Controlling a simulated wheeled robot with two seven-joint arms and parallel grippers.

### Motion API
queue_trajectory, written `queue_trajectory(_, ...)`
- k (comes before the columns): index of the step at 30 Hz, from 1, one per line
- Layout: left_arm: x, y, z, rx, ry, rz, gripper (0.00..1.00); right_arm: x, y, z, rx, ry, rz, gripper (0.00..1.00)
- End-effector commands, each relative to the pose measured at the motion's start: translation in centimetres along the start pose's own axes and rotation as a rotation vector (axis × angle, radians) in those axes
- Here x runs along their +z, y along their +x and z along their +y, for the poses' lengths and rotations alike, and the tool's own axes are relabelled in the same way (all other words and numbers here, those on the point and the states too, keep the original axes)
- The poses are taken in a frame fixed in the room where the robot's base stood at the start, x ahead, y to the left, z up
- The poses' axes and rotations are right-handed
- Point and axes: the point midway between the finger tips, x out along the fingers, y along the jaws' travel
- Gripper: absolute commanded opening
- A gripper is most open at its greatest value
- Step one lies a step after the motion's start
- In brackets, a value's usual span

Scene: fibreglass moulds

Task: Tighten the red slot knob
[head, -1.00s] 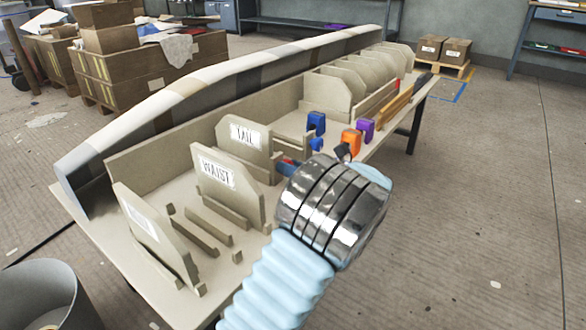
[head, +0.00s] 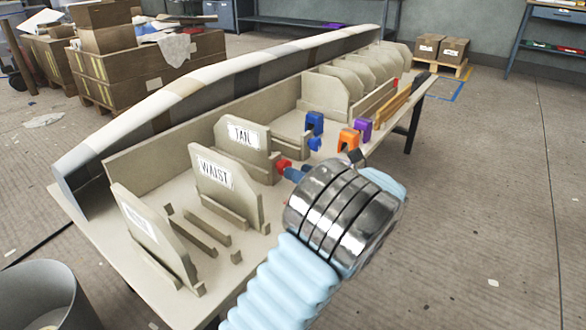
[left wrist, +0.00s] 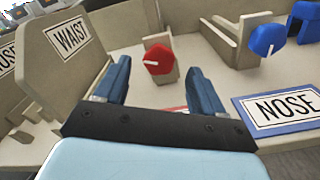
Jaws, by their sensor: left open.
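The red slot knob (left wrist: 158,59), with a white line across its face, sits at a small beige upright in the left wrist view. It also shows in the head view (head: 284,165), just left of my gripper's tips. My left gripper (left wrist: 160,66) is open, with one blue finger on each side of the knob in the picture. No contact shows, and the depth between fingers and knob is hard to judge. In the head view the left gripper (head: 297,173) is mostly hidden behind my wrist. My right gripper is in neither view.
Blue (head: 314,124), orange (head: 348,139) and purple (head: 364,128) clamps stand beyond my gripper. A blue knob (left wrist: 268,39) and a NOSE card (left wrist: 285,109) lie to the right in the wrist view.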

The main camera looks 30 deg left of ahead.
Motion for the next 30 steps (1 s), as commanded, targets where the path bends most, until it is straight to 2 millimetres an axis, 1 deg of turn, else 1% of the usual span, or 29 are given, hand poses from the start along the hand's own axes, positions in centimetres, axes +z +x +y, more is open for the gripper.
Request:
queue_trajectory(1,0.1,-1.4,-0.1,-0.005,-0.001,-0.002,0.69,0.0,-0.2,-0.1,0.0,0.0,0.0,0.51)
queue_trajectory(6,0.1,-5.6,0.0,-0.003,-0.001,-0.001,0.69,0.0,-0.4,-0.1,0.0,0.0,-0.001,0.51)
queue_trajectory(9,0.1,-7.6,0.0,-0.002,0.0,-0.001,0.69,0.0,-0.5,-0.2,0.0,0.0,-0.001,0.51)
queue_trajectory(12,0.1,-9.0,0.0,-0.002,-0.001,-0.001,0.69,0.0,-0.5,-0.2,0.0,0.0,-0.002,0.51)
queue_trajectory(17,0.0,-10.1,0.0,-0.001,0.001,0.0,0.69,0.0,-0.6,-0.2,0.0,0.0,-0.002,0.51)
queue_trajectory(26,0.0,-10.2,-0.1,-0.003,0.0,-0.002,0.69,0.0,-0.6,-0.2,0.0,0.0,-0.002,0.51)
queue_trajectory(28,0.4,-10.2,-0.9,-0.031,-0.006,-0.026,0.69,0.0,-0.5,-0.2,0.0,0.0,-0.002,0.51)
queue_trajectory(29,0.8,-10.2,-1.6,-0.058,-0.01,-0.047,0.69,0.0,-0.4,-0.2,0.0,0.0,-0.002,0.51)
queue_trajectory(30,1.5,-10.4,-3.0,-0.111,-0.014,-0.091,0.69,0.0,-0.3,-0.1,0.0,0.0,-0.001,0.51)
